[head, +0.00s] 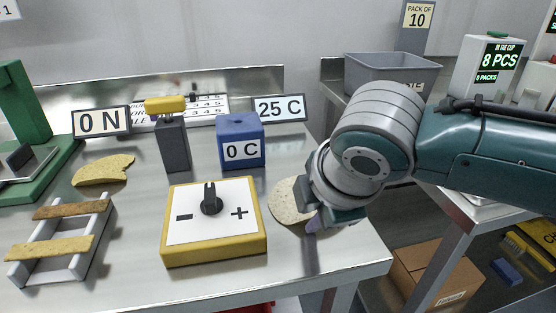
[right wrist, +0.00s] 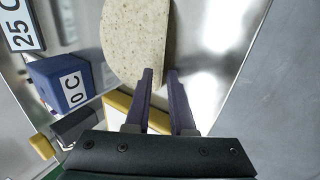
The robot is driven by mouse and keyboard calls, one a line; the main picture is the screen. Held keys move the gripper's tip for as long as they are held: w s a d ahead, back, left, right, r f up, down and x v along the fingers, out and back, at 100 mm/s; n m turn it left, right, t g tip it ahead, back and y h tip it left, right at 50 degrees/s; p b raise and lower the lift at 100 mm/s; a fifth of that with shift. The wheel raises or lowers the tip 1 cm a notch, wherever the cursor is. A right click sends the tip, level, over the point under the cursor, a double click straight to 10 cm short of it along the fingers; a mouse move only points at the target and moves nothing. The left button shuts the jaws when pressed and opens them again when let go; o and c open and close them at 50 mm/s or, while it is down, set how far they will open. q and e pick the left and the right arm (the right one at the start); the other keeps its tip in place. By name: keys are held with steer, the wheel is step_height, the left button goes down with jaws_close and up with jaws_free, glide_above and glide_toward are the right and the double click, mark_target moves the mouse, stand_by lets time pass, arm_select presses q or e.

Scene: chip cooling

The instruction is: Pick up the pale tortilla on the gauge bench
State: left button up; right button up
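The pale tortilla (head: 284,202) lies on the gauge bench (head: 120,285), near its right end beside the yellow-edged control box. My right gripper (head: 312,222) is over its right side and hides part of it. In the right wrist view the tortilla (right wrist: 132,40) is a speckled pale piece with a straight right edge. The two dark fingers of my right gripper (right wrist: 160,75) stand apart, with that straight edge between their tips. I cannot tell whether either finger touches it. My left gripper is in neither view.
The control box (head: 213,218) with a black knob is just left of the tortilla. Behind stand a blue "0 C" block (head: 240,142) and a grey gauge with a yellow top (head: 172,140). A yellow chip (head: 103,170) and a small rack (head: 62,243) are at left.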

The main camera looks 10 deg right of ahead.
steer(key=shift+c, duration=0.2)
jaws_close()
stand_by(0.3)
steer(key=shift+r, duration=0.1)
